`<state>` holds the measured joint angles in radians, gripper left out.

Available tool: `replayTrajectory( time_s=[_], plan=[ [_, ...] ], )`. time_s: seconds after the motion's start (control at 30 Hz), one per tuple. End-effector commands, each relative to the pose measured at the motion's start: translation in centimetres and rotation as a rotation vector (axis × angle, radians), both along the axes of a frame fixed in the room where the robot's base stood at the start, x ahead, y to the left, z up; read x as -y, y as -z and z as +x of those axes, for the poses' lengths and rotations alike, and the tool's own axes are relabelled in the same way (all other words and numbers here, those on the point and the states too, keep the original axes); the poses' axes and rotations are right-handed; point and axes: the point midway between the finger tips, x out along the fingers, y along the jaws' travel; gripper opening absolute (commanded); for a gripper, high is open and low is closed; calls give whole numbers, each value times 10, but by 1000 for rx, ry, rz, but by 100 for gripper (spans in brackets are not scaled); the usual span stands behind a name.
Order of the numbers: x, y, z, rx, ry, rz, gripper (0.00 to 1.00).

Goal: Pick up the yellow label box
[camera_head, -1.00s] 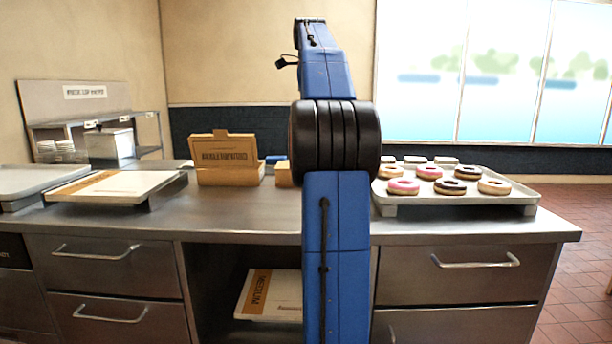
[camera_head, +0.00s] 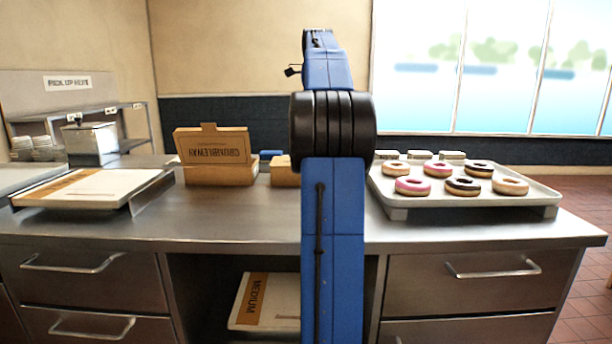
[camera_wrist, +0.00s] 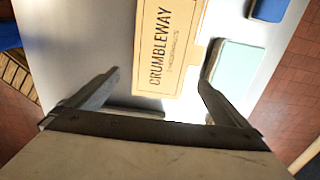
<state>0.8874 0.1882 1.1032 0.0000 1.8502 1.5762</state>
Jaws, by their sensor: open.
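A flat white box with a yellow-orange stripe (camera_head: 98,187) lies on a raised stand at the left of the counter. Another white box with an orange stripe marked MEDIUM (camera_head: 268,302) lies on the open shelf under the counter, its right end hidden by my arm. I cannot tell which one the task means. My gripper (camera_wrist: 160,78) is open and empty in the wrist view, its fingers spread before the tan CRUMBLEWAY box (camera_wrist: 172,45). That box also stands with its lid up on the counter in the head view (camera_head: 218,160). My arm hides the gripper there.
A tray of donuts (camera_head: 545,196) stands on the right of the counter. A small box, pale green on top (camera_wrist: 237,68), and a blue item (camera_wrist: 270,9) lie right of the CRUMBLEWAY box. A metal dispenser (camera_head: 90,143) stands back left. The front middle of the counter is clear.

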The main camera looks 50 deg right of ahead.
Motion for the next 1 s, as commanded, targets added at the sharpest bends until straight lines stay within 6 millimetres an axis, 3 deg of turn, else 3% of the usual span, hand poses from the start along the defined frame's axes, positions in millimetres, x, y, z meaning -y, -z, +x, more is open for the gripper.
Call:
replayTrajectory(
  time_s=[0.3, 0.57, 0.8, 1.0],
  plan=[
    [-1, 50, 0, -2, -1, 2, 100],
    [0, 65, 1, -1, -1, 1, 100],
    [-1, 101, 5, -8, -2, 9, 100],
    [0, 115, 5, -5, -1, 6, 100]
  ],
)
